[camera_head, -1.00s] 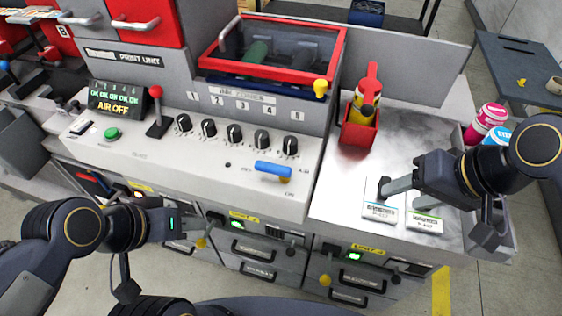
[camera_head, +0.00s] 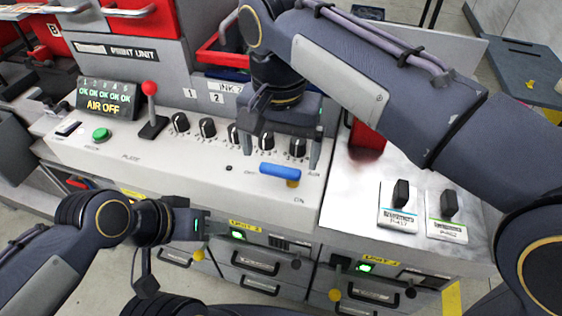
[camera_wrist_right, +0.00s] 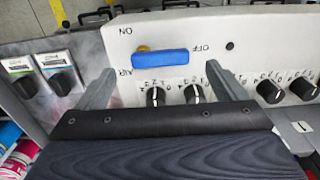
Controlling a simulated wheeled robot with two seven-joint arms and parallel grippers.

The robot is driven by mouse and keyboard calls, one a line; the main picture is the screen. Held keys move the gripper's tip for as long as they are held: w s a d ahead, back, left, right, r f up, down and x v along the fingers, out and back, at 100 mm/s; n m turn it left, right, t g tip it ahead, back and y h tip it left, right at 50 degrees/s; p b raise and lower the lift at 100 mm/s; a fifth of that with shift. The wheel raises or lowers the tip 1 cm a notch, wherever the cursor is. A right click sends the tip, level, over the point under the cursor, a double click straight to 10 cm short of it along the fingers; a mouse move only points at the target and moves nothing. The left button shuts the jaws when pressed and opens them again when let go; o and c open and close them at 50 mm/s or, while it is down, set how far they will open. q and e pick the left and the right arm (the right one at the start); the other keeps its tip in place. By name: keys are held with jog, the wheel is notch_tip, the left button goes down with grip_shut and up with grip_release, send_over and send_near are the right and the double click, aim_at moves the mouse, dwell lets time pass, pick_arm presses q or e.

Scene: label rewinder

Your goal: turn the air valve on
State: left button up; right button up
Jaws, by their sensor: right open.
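The air valve has a blue bar handle (camera_head: 280,171) on the front of the light console. The handle lies crosswise, its left end towards the OFF mark, with ON printed nearer the front edge. It also shows in the right wrist view (camera_wrist_right: 160,57).
Black knobs (camera_head: 207,128) stand in a row right behind the handle, partly hidden by my right arm. A red-knobbed lever (camera_head: 150,100) and a green button (camera_head: 101,134) are further left. Two labelled switches (camera_head: 400,195) sit on the metal top at right.

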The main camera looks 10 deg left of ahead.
aim_at(280, 168)
jog(key=shift+f, duration=1.75)
jog(key=c, duration=1)
